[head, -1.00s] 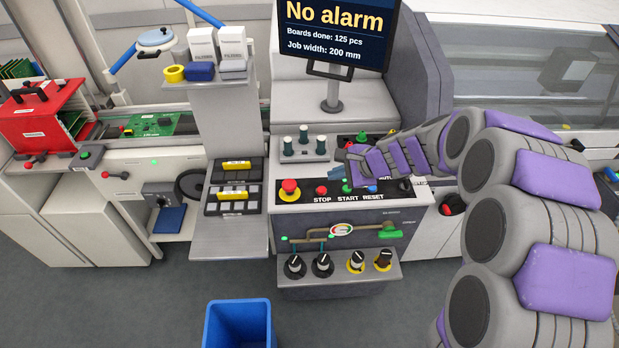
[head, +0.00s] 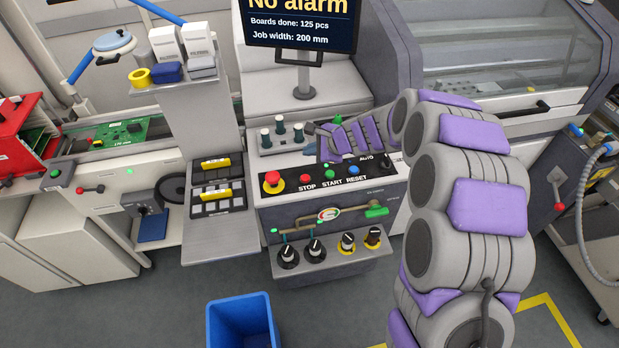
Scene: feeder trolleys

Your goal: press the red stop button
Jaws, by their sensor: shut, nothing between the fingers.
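The red stop button (head: 305,178) is a small round button above the word STOP on the black strip of the control panel (head: 385,188). It stands between a larger red mushroom button on a yellow ring (head: 272,181) and the green START button (head: 329,174). The blue RESET button (head: 353,170) is further right. My gripper (head: 311,149) is shut and empty. It appears just above and behind the stop button in the picture, apart from it. Its fingertips are small and partly hidden by my wrist, so its height over the panel is unclear.
Grey-capped posts (head: 281,125) stand close left of my gripper. A monitor (head: 298,25) reading "No alarm" rises behind. Black and yellow knobs (head: 347,242) and a green-handled valve (head: 376,211) are on the front. A blue bin (head: 240,322) stands on the floor.

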